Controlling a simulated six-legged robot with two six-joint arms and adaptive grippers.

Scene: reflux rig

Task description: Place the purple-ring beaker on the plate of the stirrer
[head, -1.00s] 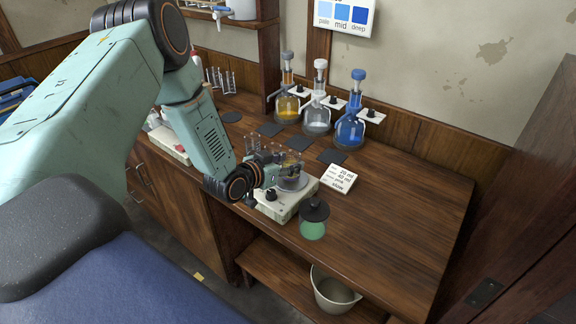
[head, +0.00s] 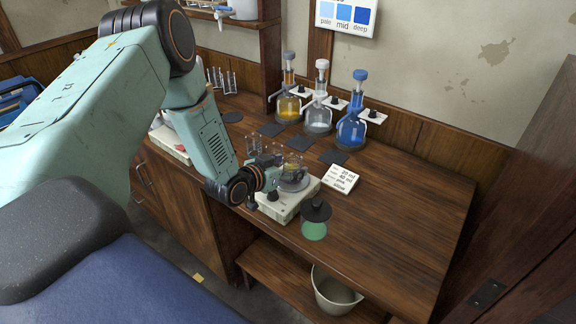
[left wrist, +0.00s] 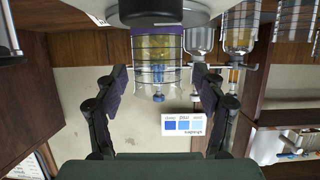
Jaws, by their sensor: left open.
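The purple-ring beaker (head: 293,172) stands upright on the plate of the stirrer (head: 284,207) near the bench's front edge, with yellow liquid inside. In the left wrist view, which is upside down, the beaker (left wrist: 158,48) shows its purple ring close to the plate and grid lines on its glass. My left gripper (head: 268,163) is open just left of the beaker in the head view. In the left wrist view its fingers (left wrist: 160,76) are spread to either side of the beaker, with a gap on each side. My right gripper is not in view.
A green jar with a black top (head: 315,222) stands just right of the stirrer. A label card (head: 341,179) is behind it. Several stoppered flasks, including a blue one (head: 350,130), line the back. A mortar (head: 334,292) sits on the lower shelf. The bench's right side is clear.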

